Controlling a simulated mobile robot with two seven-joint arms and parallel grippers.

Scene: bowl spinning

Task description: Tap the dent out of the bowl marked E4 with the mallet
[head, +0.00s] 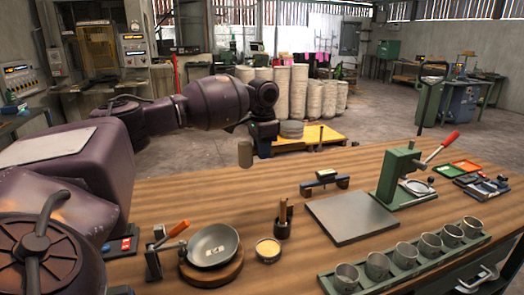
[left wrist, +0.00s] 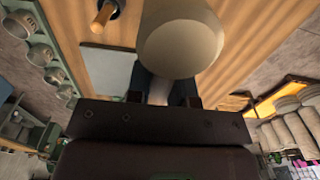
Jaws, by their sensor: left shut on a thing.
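My left gripper (head: 264,133) is shut on the mallet and holds it up in the air above the far edge of the wooden bench. The mallet's pale, blunt head (head: 245,153) hangs beside the gripper; it fills the top middle of the left wrist view (left wrist: 180,38). A grey metal bowl (head: 212,244) sits on a round wooden block (head: 225,274) at the front left of the bench, well below and apart from the mallet. A small pale label shows inside it, too small to read. I cannot make out the dent. My right gripper is not in view.
An orange-handled clamp (head: 168,242) stands left of the bowl. A small tin (head: 268,249) and a dark tool holder (head: 282,228) stand right of it. Farther right are a grey plate (head: 350,218), a green press (head: 400,175) and a green rack (head: 330,284) of several metal cups.

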